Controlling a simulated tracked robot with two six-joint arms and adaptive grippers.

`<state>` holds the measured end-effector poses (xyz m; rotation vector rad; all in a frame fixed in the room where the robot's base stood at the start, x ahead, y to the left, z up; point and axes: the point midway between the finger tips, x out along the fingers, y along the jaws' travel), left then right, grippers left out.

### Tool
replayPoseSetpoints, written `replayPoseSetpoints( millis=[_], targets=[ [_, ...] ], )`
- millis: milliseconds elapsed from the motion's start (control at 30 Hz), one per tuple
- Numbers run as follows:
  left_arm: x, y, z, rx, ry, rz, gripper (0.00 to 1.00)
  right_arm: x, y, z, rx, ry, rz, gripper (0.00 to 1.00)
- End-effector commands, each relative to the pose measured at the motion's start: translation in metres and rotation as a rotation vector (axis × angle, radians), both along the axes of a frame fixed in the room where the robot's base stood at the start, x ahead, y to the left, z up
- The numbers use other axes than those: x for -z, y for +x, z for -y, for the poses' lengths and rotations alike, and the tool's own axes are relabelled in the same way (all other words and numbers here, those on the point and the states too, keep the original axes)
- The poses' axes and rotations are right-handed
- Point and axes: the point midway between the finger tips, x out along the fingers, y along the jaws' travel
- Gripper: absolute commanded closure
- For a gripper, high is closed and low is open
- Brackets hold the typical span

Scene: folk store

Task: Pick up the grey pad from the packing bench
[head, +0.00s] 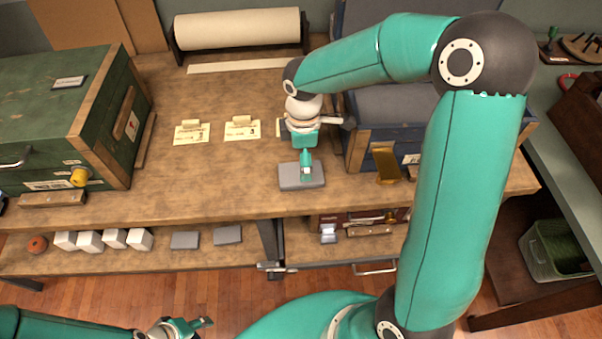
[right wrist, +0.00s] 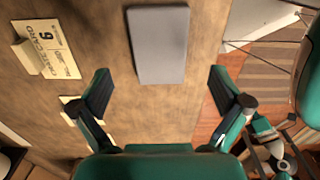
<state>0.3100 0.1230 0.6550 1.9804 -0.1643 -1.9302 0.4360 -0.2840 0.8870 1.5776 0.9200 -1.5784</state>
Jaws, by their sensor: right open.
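The grey pad (head: 302,176) lies flat on the packing bench (head: 240,195), near its front edge. My right gripper (head: 306,172) points down over it, and its upper parts hide some of the pad in the head view. In the right wrist view the pad (right wrist: 160,45) lies ahead of the open fingers of my right gripper (right wrist: 159,76), roughly centred between them; nothing is held. My left gripper (head: 190,326) is low at the bottom left, away from the bench and partly cut off by the frame, so its jaws are unclear.
Two label cards (head: 192,133) (head: 242,129) lie left of the pad. A green chest (head: 60,110) stands at the left, a blue box (head: 375,130) close at the right, with a brass stand (head: 386,163) before it. The lower shelf holds white blocks (head: 90,241) and more grey pads (head: 186,240).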

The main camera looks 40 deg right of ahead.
Motion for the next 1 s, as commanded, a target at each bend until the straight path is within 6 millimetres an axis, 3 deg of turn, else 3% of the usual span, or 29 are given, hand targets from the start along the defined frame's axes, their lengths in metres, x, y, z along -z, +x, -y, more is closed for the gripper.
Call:
replayPoseSetpoints(
  millis=[233,500,800,1000],
  targets=[
    [-0.002,0.000,0.000,0.000,0.000,0.000,0.60,0.016,0.000,-0.001,0.000,0.001,-0.003,0.00],
    [-0.005,0.000,0.000,0.000,0.000,0.000,0.60,0.052,0.002,-0.004,0.001,0.001,-0.003,0.00],
    [-0.005,0.000,0.000,0.000,0.000,0.000,0.60,0.057,0.003,-0.004,0.001,0.001,0.000,0.00],
    [-0.005,0.000,0.000,0.000,0.000,0.000,0.60,0.057,0.003,-0.004,0.001,0.001,0.000,0.33]
  ],
)
